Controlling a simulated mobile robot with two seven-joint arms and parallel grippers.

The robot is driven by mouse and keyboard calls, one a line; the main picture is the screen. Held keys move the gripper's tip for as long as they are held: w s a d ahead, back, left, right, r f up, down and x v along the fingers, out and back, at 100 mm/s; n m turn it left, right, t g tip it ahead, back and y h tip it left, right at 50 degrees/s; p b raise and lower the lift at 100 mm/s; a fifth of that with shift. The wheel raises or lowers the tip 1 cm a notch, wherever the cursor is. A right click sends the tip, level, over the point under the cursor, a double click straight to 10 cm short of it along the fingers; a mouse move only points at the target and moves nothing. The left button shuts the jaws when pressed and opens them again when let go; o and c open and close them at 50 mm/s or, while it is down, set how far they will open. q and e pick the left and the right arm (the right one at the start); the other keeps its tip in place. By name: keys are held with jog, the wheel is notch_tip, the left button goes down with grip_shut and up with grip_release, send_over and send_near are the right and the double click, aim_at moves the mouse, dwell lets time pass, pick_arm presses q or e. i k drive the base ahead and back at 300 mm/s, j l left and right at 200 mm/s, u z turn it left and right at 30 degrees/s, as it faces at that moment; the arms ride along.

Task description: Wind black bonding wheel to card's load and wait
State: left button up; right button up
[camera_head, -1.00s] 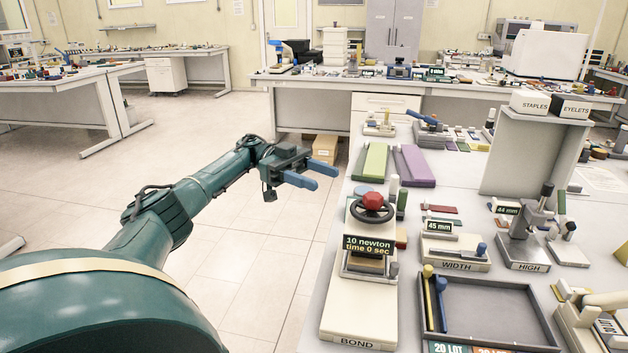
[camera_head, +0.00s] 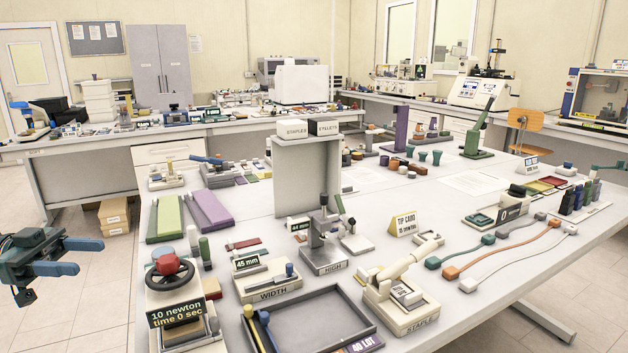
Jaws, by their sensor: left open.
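The bonding press stands at the table's front left, with a black wheel (camera_head: 170,274) on top that has a red hub. Its display (camera_head: 176,313) reads "10 newton, time 0 sec". My left gripper (camera_head: 72,257) is open and empty at the left edge of the picture, left of the press and off the table, with its blue fingers apart and pointing right. It does not touch the wheel. A "TIP CARD" sign (camera_head: 404,223) stands near the table's middle; its smaller lettering is too small to read surely.
The WIDTH gauge (camera_head: 267,289), the HIGH gauge (camera_head: 324,255) and a STAPLE device (camera_head: 400,305) stand right of the press. A dark tray (camera_head: 318,301) lies in front. Green (camera_head: 165,219) and purple (camera_head: 210,212) blocks lie behind the press. Open floor is at the left.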

aim_at(167, 266)
jog(key=k+j, duration=0.1)
jog(key=j, duration=1.25)
